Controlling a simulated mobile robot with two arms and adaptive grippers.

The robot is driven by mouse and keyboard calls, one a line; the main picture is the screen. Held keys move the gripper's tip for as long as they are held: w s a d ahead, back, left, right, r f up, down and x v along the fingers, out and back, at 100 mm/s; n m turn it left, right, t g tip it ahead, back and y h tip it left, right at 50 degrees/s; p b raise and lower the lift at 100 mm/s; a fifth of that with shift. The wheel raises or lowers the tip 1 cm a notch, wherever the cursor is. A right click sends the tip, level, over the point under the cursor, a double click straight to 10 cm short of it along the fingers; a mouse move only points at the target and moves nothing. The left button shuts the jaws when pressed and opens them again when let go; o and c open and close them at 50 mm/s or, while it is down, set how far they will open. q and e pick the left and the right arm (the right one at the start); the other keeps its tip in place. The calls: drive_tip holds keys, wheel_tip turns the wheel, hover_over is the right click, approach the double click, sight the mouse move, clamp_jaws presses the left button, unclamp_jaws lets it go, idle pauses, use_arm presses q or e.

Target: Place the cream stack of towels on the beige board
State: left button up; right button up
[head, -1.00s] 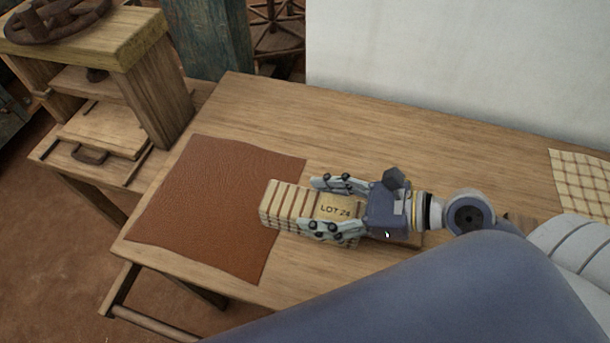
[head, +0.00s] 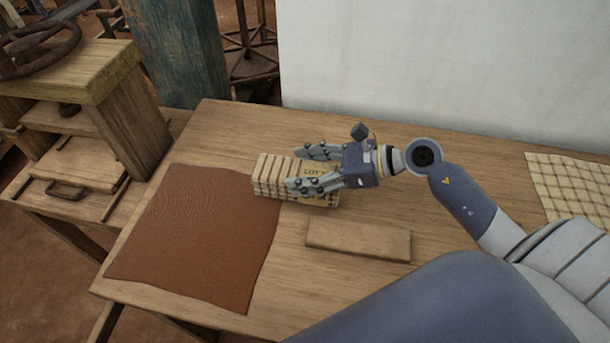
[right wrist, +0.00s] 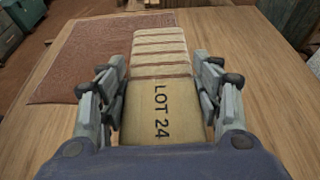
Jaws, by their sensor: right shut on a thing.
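The cream stack of towels (head: 274,172) has brown stripes and a tan band reading "LOT 24". My right gripper (head: 308,168) is shut on it, with one finger along each long side. In the right wrist view the stack (right wrist: 160,52) points away between the fingers (right wrist: 165,95). The stack is over the table near the right edge of the brown leather mat; I cannot tell whether it touches the table. The beige board (head: 358,240) lies on the table, below and right of the stack in the head view, with bare top. My left gripper is not in view.
The brown leather mat (head: 190,240) covers the left end of the wooden table (head: 235,125). A checked cloth (head: 570,185) lies at the right, and a white wall (head: 420,65) stands behind. A wooden press (head: 110,110) is at the left. Table around the board is clear.

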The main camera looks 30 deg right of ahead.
drive_tip(key=shift+w, duration=0.2)
wheel_tip(320, 180, down, 4)
drive_tip(key=shift+r, duration=0.25)
drive_tip(key=shift+f, duration=0.35)
drive_tip(key=o, duration=1.2)
drive_tip(key=shift+c, duration=0.2)
drive_tip(key=shift+r, duration=0.2)
